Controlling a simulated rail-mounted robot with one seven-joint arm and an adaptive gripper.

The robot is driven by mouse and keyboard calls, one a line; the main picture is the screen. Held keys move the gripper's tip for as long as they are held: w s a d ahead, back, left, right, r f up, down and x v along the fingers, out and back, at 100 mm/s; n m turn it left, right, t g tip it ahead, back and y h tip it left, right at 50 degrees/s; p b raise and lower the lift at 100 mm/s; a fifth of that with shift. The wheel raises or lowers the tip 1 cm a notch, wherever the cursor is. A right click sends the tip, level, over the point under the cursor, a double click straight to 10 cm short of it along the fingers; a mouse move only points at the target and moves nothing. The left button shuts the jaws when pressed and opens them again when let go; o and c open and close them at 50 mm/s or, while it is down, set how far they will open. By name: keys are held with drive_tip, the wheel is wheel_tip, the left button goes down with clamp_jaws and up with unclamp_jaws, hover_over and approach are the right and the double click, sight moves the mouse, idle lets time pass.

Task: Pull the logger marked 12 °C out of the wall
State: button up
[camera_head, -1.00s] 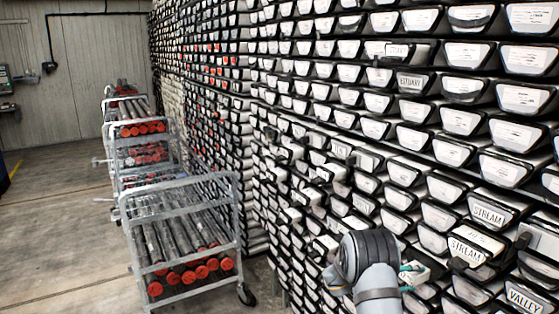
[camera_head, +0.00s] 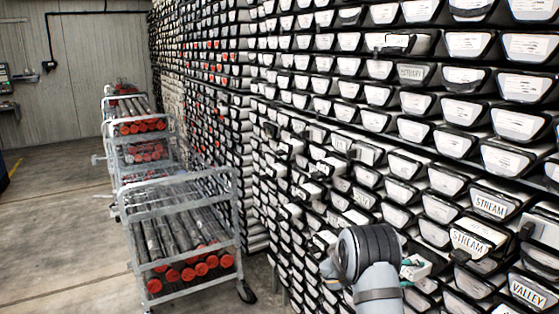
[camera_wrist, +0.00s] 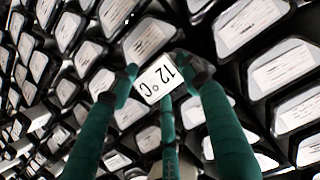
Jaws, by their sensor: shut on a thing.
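The logger marked 12 °C (camera_wrist: 160,78) shows its white face with black writing in the wrist view, between my fingers. My gripper (camera_wrist: 163,85) has green fingers and is shut on this logger, with fingertips at its left and right sides. In the head view my arm reaches the wall at the lower right, and part of my gripper (camera_head: 414,268) shows past the dark wrist joint. The logger itself cannot be made out in the head view. I cannot tell whether it is still seated in the wall (camera_head: 455,105) of core liners.
Name labels such as STREAM (camera_head: 490,205) and VALLEY (camera_head: 527,292) mark liners near my gripper. Several small blocks stick out from the wall left of my arm. Metal carts (camera_head: 180,210) with red-capped tubes stand at the left. The floor (camera_head: 55,220) beside them is clear.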

drive_tip(key=a+b, duration=0.1)
drive_tip(key=s+a, duration=0.1)
drive_tip(key=s+a+b, duration=0.1)
drive_tip(key=shift+a+f+b, duration=0.25)
drive_tip(key=shift+b, duration=0.1)
drive_tip(key=shift+s+a, duration=0.15)
drive_tip(key=shift+a, duration=0.2)
clamp_jaws()
drive_tip(key=a+b, duration=0.1)
drive_tip(key=s+a+b, duration=0.2)
drive_tip(key=shift+a+r, duration=0.25)
drive_tip(key=shift+a, duration=0.05)
drive_tip(key=shift+m+g, duration=0.3)
